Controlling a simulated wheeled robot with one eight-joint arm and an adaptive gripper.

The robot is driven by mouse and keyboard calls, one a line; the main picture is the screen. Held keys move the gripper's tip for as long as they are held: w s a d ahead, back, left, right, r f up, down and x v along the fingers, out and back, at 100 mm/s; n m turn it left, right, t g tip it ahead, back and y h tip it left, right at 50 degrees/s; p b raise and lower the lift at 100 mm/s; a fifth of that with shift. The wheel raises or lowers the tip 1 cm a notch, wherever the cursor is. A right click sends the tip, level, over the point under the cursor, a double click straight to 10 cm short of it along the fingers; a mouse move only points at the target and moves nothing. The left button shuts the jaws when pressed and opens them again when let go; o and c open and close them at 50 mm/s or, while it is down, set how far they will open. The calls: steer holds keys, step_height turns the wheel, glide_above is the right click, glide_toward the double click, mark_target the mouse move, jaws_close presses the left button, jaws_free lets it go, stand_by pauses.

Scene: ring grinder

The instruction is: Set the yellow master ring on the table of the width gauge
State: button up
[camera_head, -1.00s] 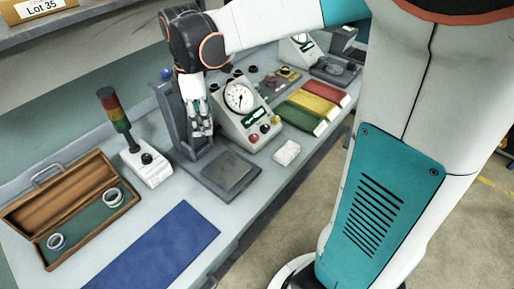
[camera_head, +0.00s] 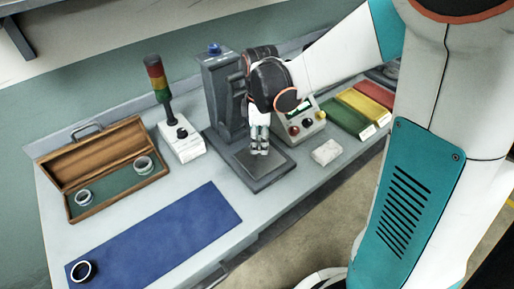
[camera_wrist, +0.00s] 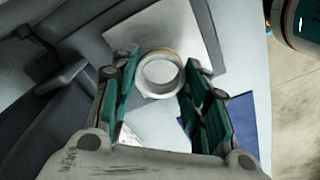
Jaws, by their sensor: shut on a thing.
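The yellow master ring (camera_wrist: 146,82) is between my fingers in the wrist view. It looks whitish with a thin yellow edge at its far side. My gripper (camera_wrist: 158,92) is shut on it. In the head view my gripper (camera_head: 259,151) points down over the flat plate of the dark grey gauge stand (camera_head: 222,95), in front of its column. The ring is too small to make out there. The plate (camera_head: 279,166) shows around my fingertips; I cannot tell whether the ring touches it. The plate is also behind the ring in the wrist view (camera_wrist: 190,30).
An open wooden case (camera_head: 125,187) holds two pale rings, left. A signal light (camera_head: 157,80) stands left of the gauge. A white block (camera_head: 326,152) and coloured trays (camera_head: 362,108) are right.

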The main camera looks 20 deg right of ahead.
mark_target(259, 157)
steer(key=shift+f+b, duration=0.7)
steer(key=shift+f, duration=1.75)
steer(key=shift+f, duration=0.15)
steer(key=o, duration=1.1)
